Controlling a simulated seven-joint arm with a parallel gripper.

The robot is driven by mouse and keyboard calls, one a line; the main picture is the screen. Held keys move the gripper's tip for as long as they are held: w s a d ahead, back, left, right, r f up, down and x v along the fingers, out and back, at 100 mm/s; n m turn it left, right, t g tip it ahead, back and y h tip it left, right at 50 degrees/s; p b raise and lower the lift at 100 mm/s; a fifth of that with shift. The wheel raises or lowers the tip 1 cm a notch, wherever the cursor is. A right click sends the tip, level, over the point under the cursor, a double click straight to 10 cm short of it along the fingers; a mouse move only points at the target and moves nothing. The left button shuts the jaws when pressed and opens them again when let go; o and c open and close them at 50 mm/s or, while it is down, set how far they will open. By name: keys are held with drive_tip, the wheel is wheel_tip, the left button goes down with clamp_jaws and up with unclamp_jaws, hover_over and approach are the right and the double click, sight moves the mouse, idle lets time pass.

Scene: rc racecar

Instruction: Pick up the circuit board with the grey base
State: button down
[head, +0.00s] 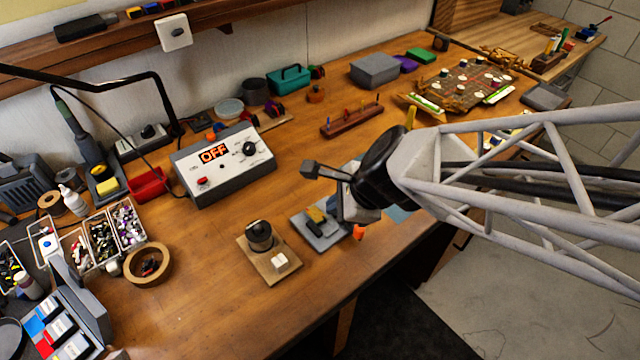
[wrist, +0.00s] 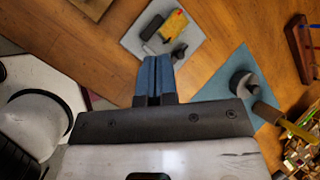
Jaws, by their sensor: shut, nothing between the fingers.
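The circuit board with the grey base (head: 330,240) lies flat on the workbench near its front edge, just left of my gripper (head: 356,210) in the head view. It carries a yellow block and dark parts. In the wrist view the grey base (wrist: 135,42) lies just beyond the fingertips, with the yellow block, a dark part and a grey rounded part on it. My gripper (wrist: 153,62) is shut and empty, its two blue-grey fingers together. The gripper does not visibly hold the board. In the head view my arm hides part of the board's right side, and the fingertips are hard to make out.
A wooden-base board (head: 262,268) with a dark cylinder lies left of the grey one. A blue sheet (wrist: 226,78) with a grey rounded part lies to the right in the wrist view. A control box reading OFF (head: 222,165) stands behind. Bare wood lies between them.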

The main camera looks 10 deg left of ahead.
sight(317, 216)
drive_tip(key=w+a+n+g+h, duration=0.1)
drive_tip(key=w+a+n, duration=0.1)
drive_tip(key=n, duration=0.2)
drive_tip(key=w+a+f+n+g+h, duration=0.1)
drive_tip(key=w+a+n, duration=0.1)
drive_tip(key=n, duration=0.2)
drive_tip(key=w+a+f+n+g, duration=0.1)
drive_tip(key=w+a+n, duration=0.1)
drive_tip(key=n, duration=0.2)
drive_tip(key=shift+a+h, duration=0.25)
drive_tip(key=shift+h, duration=0.15)
drive_tip(key=w+a+f+n+h, duration=0.1)
drive_tip(key=w+a+n, duration=0.1)
drive_tip(key=n, duration=0.1)
drive_tip(key=w+a+f+n+h, duration=0.1)
drive_tip(key=w+a+n, duration=0.1)
drive_tip(key=n, duration=0.2)
drive_tip(key=w+a+f+n+g+h, duration=0.1)
drive_tip(key=w+n+h, duration=0.1)
drive_tip(key=n, duration=0.2)
drive_tip(key=shift+a+f, duration=0.3)
drive_tip(key=shift+a, duration=0.1)
drive_tip(key=shift+w+a+f+n+h, duration=0.3)
drive_tip(key=shift+w+a+n, duration=0.2)
drive_tip(key=shift+n, duration=0.4)
drive_tip(key=shift+d, duration=0.15)
drive_tip(key=s+d, duration=0.8)
drive_tip(key=shift+s+d, duration=0.25)
drive_tip(key=shift+a+f, duration=0.1)
drive_tip(key=shift+f, duration=0.8)
